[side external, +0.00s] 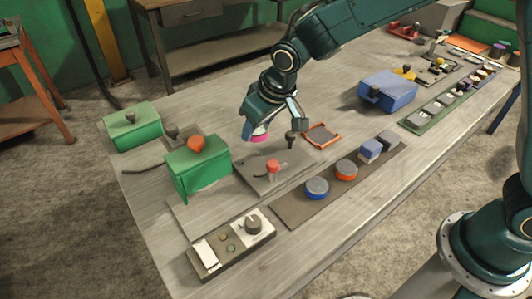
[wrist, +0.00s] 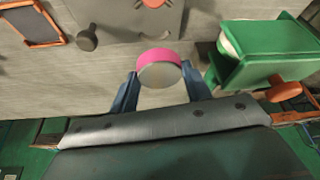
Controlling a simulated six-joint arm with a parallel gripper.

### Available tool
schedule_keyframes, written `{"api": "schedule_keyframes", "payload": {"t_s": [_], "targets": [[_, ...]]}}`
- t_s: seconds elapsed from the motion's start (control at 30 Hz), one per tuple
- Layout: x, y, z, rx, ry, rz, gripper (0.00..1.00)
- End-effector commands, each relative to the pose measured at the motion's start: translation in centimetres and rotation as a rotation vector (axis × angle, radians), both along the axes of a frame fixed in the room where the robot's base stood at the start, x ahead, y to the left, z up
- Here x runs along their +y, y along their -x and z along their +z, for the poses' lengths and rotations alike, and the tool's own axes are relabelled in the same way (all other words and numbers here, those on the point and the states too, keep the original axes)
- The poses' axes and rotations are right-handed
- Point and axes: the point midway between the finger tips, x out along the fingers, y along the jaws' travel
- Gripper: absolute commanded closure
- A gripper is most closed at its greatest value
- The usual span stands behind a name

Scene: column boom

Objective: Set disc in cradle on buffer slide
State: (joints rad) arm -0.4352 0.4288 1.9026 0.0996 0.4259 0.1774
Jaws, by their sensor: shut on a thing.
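My gripper (side external: 262,127) is shut on a pink-rimmed disc (side external: 258,136) with a grey face. In the wrist view the disc (wrist: 160,57) sits between the two blue fingers of my gripper (wrist: 160,76). The disc hangs above the table, behind a grey plate (side external: 252,178) that bears a red round piece (side external: 273,166). I cannot tell for sure which fixture is the buffer slide, and no cradle is clearly recognisable. A green housing (side external: 198,172) with an orange knob stands left of the disc; in the wrist view this housing (wrist: 262,52) is at the right, with a pale rounded part inside.
A dark knob (side external: 291,138) and an orange-framed tray (side external: 322,135) stand right of my gripper. A dark strip (side external: 300,208) with blue and orange round pieces lies in front. Another green box (side external: 132,128) is at the left, a blue box (side external: 388,92) at the right.

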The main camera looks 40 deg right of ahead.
Motion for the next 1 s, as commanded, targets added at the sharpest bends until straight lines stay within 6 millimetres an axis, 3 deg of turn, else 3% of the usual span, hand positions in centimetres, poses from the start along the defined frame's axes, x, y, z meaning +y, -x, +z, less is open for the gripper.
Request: {"api": "schedule_keyframes", "payload": {"t_s": [0.1,0.3,0.67,1.0], "targets": [[0.0,0.0,-2.2,0.002,0.0,0.0,0.88],[0.0,0.0,-4.7,0.0,0.0,-0.001,0.88],[0.0,-0.1,-5.6,-0.002,-0.001,-0.001,0.88],[0.0,0.0,-9.0,0.001,0.0,0.0,0.88]]}}
